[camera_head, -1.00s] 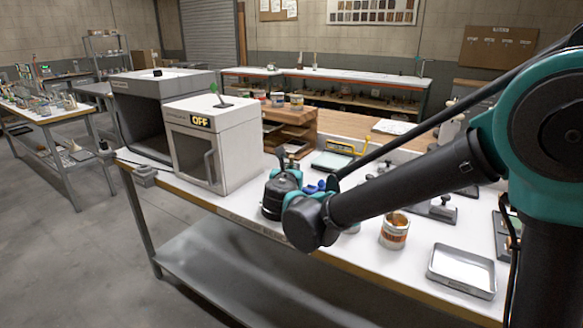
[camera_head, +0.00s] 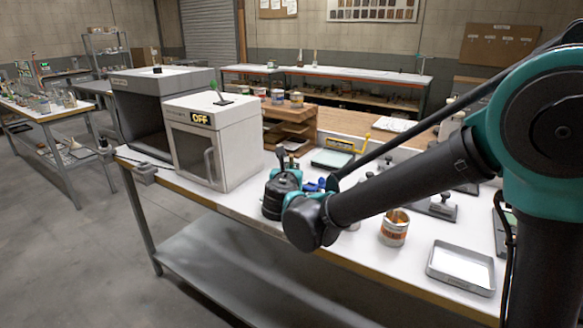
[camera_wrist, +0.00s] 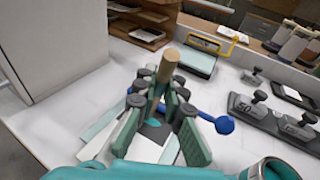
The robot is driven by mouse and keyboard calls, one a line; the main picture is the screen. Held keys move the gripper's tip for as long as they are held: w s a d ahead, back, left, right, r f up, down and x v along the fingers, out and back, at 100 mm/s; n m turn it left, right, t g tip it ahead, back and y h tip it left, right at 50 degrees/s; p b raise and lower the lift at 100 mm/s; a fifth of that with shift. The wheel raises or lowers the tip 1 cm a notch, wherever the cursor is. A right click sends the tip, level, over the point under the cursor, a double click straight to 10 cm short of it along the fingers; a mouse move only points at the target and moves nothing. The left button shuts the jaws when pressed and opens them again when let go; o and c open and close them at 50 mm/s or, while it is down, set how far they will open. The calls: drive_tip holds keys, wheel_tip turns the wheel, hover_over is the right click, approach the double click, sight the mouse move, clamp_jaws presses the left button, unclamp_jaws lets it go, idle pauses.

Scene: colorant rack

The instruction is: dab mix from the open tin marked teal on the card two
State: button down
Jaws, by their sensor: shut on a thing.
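My gripper (camera_wrist: 162,122) is shut on a tool with a round wooden handle (camera_wrist: 168,64), which stands up between the fingers. Pale cards (camera_wrist: 98,125) lie on the bench below it. A dark teal patch shows between the fingers; I cannot tell whether it is paint or the tool's lower end. I cannot read any card's number. An open tin with teal inside (camera_wrist: 268,172) is at the lower right of the wrist view, partly cut off. In the head view my arm's end largely hides the gripper and cards.
A white oven-like box marked OFF (camera_head: 218,150) stands left of the gripper. A tin with an orange-brown label (camera_head: 394,228) and a shallow metal tray (camera_head: 462,266) are at right. A blue round-ended thing (camera_wrist: 225,124) is beside the fingers.

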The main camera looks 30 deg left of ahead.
drive_tip(key=shift+r, duration=3.5)
